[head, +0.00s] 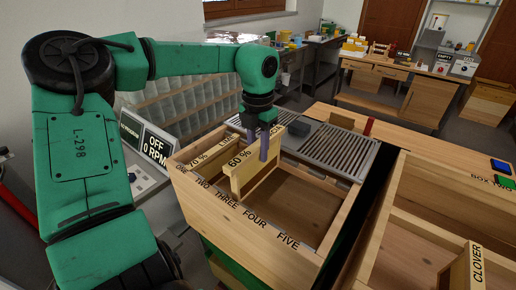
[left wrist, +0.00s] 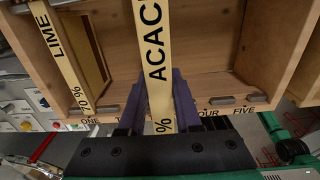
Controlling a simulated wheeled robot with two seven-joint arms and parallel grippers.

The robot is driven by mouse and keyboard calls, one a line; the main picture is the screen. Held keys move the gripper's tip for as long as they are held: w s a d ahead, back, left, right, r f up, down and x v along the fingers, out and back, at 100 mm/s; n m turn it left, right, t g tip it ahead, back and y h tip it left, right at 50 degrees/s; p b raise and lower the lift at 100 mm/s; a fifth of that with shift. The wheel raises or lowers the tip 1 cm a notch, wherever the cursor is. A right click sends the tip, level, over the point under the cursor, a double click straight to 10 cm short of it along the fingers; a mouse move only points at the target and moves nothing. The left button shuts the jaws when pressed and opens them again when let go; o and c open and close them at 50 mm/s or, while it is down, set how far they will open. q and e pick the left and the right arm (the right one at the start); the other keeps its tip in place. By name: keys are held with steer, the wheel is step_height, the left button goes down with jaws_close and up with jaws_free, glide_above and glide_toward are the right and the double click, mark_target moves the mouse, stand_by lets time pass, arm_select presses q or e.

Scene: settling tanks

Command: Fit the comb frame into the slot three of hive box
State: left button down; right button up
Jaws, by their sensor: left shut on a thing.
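The comb frame (head: 243,180) is pale wood, its top bar marked "60 %" in the head view and "ACAC…" in the left wrist view (left wrist: 154,45). My left gripper (head: 264,147) is shut on its top bar, with purple fingers on both sides (left wrist: 155,108). The hive box (head: 240,232) is an open wooden box with slot names ONE to FIVE along its front rim. The frame hangs upright over the box, its top above the rim. In the left wrist view it covers the THREE label, between ONE and FOUR. Its lower part is partly hidden. My right gripper is not in view.
A frame marked LIME 70 % (left wrist: 62,50) sits at slot one, left of the held frame. The box is empty on the right. A slatted grey grate (head: 335,150) lies behind. A second wooden box at right holds a CLOVER frame (head: 475,268).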

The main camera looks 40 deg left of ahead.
mark_target(258, 174)
arm_select(q)
steer(key=shift+f+b, duration=3.75)
steer(key=shift+f, duration=1.05)
steer(key=c, duration=0.5)
jaws_free()
steer(key=shift+r, duration=0.45)
step_height(258, 174, up, 14)
steer(key=shift+f+b, duration=0.1)
steer(key=shift+b, duration=0.25)
steer(key=shift+f, duration=0.1)
